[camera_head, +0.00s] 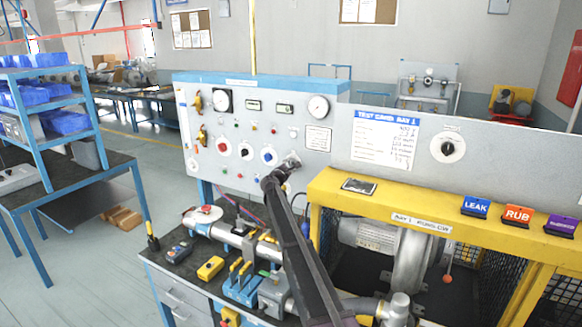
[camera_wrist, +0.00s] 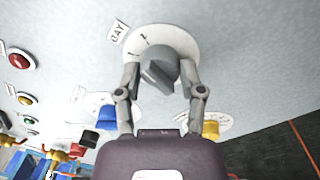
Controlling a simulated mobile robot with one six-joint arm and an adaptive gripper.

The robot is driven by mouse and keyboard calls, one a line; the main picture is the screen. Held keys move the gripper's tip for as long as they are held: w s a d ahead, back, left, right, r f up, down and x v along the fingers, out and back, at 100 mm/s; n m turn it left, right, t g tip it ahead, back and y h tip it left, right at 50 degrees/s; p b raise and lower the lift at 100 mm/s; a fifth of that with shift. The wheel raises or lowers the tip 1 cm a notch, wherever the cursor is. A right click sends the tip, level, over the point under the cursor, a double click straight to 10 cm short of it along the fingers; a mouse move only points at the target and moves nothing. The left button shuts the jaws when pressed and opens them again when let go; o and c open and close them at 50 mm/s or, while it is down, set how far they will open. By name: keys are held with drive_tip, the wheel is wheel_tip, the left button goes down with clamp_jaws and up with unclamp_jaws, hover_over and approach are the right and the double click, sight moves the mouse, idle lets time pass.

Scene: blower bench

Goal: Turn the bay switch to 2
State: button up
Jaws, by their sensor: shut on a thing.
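The bay switch is a dark grey bar knob (camera_wrist: 157,78) on a round white dial plate (camera_wrist: 168,38), with a "BAY" label (camera_wrist: 118,31) beside it in the wrist view. My gripper (camera_wrist: 159,72) has one finger on each side of the knob and is shut on it. The knob's bar sits at a slant; the dial numbers are too small and partly hidden to read. In the head view my gripper (camera_head: 283,170) is at the lower right of the grey control panel (camera_head: 270,130) and hides most of the switch.
A blue knob (camera_wrist: 107,118) and a yellow knob (camera_wrist: 210,130) flank my fingers below the switch. The panel also has gauges, lamps and a red button (camera_wrist: 20,59). A yellow-framed enclosure (camera_head: 400,205) stands right; pipework (camera_head: 240,238) lies on the bench below.

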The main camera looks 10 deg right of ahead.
drive_tip(key=shift+d+m, duration=0.1)
drive_tip(key=shift+m, duration=0.8)
drive_tip(key=o, duration=1.2)
drive_tip(key=shift+c, duration=0.2)
drive_tip(key=shift+n, duration=0.4)
